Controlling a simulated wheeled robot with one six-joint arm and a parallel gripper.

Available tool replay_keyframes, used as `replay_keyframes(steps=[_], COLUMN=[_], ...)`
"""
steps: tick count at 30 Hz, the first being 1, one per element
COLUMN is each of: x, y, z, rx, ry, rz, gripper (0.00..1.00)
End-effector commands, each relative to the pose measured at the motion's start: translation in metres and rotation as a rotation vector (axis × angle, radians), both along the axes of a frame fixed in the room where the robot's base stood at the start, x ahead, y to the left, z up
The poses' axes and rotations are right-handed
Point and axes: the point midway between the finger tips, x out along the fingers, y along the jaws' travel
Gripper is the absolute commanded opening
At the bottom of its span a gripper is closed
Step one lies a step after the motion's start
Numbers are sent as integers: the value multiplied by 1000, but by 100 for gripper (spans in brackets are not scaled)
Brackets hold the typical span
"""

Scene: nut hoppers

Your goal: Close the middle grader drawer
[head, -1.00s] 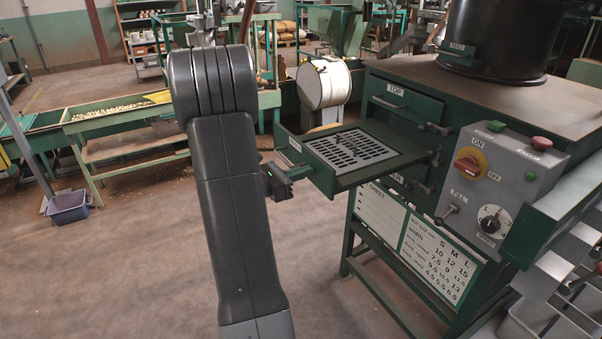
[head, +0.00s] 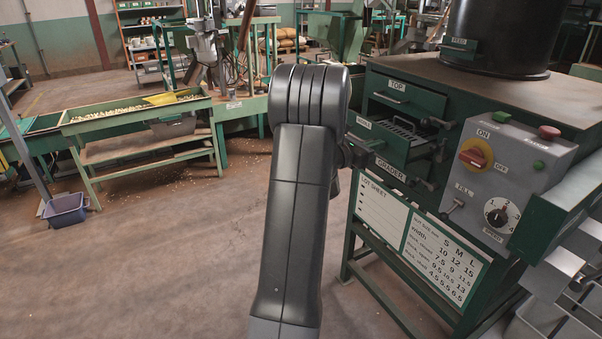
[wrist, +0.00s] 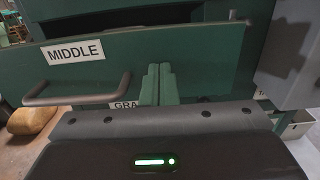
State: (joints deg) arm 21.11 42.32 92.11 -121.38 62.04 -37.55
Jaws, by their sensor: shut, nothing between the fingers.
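The middle drawer (head: 392,151) of the green grader cabinet stands slightly out, with part of its grey slotted tray (head: 408,131) showing. In the wrist view its green front (wrist: 205,62), with the MIDDLE label and a dark bar handle (wrist: 80,92), fills the centre. My gripper (wrist: 158,82) is shut and empty. Its fingertips are up against the drawer front, right of the handle; whether they touch cannot be told for sure.
The TOP drawer (head: 408,95) sits above, and a GRADER label is below. A grey control box (head: 510,180) with knobs stands to the right. A lot sheet board (head: 420,235) hangs below. A green sorting table (head: 140,120) stands at the left. The floor (head: 180,260) left of my arm is clear.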

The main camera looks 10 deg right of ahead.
Motion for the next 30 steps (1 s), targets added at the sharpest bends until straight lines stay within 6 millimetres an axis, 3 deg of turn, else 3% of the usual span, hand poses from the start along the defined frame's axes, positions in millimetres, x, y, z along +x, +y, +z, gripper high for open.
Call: replay_keyframes(steps=[1,6,15,21,30], x=[4,19,37,42,44], y=[-16,-55,-102,-115,-119], z=[-3,-3,-1,0,3], rx=[-1,-1,0,0,-3], ry=[-1,-1,-1,0,-3], rz=[-5,-4,-1,0,0], gripper=[0,0,0,0,0])
